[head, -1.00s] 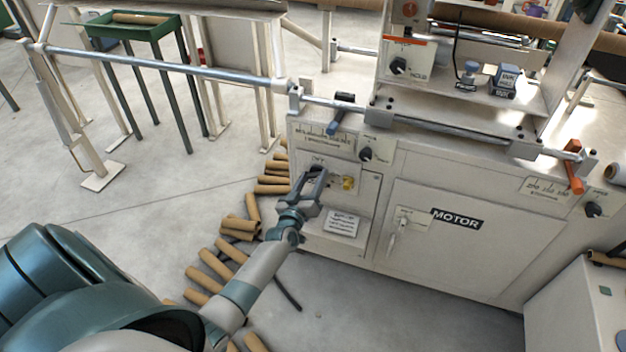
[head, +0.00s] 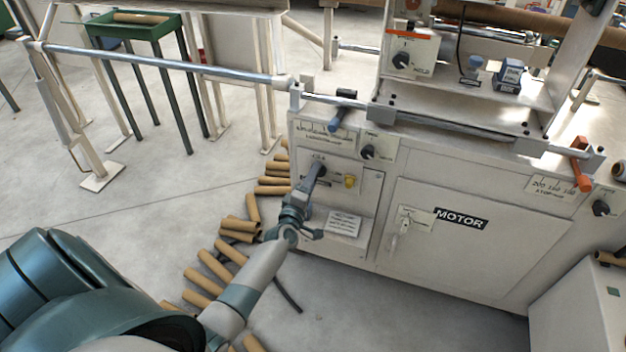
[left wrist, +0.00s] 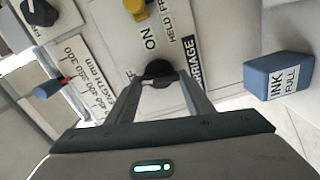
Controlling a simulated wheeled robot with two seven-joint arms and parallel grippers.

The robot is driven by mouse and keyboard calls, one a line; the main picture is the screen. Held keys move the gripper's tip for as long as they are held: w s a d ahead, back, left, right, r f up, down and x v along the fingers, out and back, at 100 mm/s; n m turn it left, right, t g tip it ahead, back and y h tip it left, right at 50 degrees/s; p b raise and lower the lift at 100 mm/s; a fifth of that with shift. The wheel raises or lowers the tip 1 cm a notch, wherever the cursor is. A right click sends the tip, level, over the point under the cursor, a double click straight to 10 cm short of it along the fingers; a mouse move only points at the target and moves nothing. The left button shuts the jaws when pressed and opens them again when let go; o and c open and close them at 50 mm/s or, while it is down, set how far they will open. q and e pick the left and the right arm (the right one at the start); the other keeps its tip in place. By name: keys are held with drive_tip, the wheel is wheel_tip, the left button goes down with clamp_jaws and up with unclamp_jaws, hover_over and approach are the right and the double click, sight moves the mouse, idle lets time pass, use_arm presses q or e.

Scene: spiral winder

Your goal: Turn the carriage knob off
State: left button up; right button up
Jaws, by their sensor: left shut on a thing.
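The carriage knob is a black round knob (left wrist: 158,69) on the pale front panel, next to a CARRIAGE label and the word ON in the left wrist view. My left gripper (left wrist: 160,80) is closed around it, with one finger on each side. In the head view my left gripper (head: 317,168) reaches the panel at the left of the machine, and its fingers mostly hide the knob. The exact pointing of the knob is hard to read. My right gripper is not in view.
A yellow knob (head: 350,181) sits just right of the gripper, and a black knob (head: 368,152) sits above it. A blue-handled lever (head: 338,117) sticks out over the panel. Cardboard tubes (head: 213,264) lie on the floor below. A MOTOR door (head: 440,260) is to the right.

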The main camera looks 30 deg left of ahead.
use_arm(q)
drive_tip(key=shift+f+n, duration=0.1)
drive_tip(key=shift+n, duration=1)
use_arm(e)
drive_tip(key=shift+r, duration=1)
use_arm(q)
drive_tip(key=o, duration=1.1)
drive_tip(key=shift+c, duration=0.2)
drive_tip(key=shift+s, duration=0.1)
drive_tip(key=v, duration=1.7)
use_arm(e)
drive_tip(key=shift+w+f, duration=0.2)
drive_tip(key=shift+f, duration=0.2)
